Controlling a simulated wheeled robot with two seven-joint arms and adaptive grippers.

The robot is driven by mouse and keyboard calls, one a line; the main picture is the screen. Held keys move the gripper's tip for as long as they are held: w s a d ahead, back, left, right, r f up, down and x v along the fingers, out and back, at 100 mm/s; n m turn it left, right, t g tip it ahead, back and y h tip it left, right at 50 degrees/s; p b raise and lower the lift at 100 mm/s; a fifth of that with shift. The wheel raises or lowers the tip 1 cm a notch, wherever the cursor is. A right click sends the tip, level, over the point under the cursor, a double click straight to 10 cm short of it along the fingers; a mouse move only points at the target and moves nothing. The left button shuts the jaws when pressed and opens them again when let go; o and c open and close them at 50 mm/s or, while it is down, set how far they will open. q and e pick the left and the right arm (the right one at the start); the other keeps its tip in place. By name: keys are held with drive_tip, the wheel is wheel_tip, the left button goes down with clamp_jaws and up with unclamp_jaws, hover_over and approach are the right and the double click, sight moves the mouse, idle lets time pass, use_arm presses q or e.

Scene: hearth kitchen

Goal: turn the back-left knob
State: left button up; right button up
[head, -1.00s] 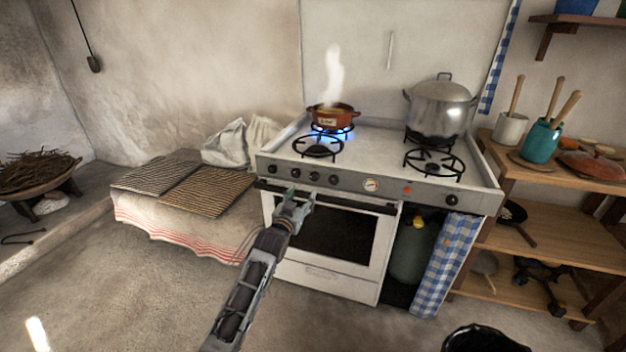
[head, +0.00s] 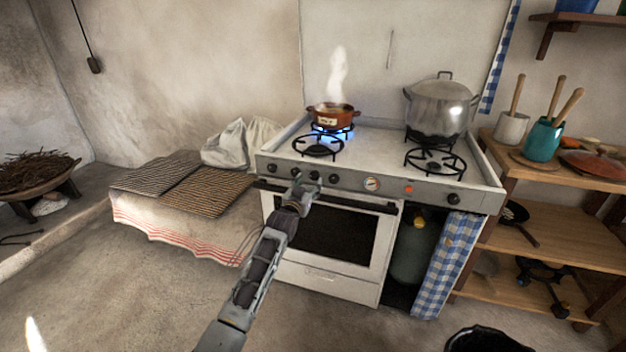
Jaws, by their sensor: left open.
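The white stove (head: 375,160) stands ahead with a row of dark knobs on its grey front panel. The leftmost knob (head: 272,168) shows clear of my gripper. Other knobs (head: 314,175) and (head: 333,178) sit further right along the panel. My left gripper (head: 305,186) is open, in front of the left part of this row, and partly hides a knob near its fingertips. I cannot tell whether it touches a knob. The back-left burner (head: 333,131) burns with a blue flame under a small brown pot (head: 333,116) that steams. My right gripper is out of view.
A large metal pot (head: 438,108) stands on the back-right burner. The oven door handle (head: 375,206) runs just below the knobs. Woven mats (head: 207,190) lie on a low ledge at left. Wooden shelves (head: 545,250) stand at right.

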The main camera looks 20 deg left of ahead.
sight(314, 176)
use_arm(q)
drive_tip(key=shift+w+b, duration=0.3)
drive_tip(key=shift+w, duration=0.7)
drive_tip(key=shift+w+d+b, duration=0.1)
drive_tip(key=shift+w+b, duration=0.35)
drive_tip(key=shift+w, duration=1.25)
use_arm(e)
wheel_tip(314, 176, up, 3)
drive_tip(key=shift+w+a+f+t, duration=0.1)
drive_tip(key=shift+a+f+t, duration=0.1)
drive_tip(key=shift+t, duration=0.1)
use_arm(q)
drive_tip(key=shift+c, duration=0.5)
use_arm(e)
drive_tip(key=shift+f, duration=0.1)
use_arm(q)
drive_tip(key=c, duration=0.9)
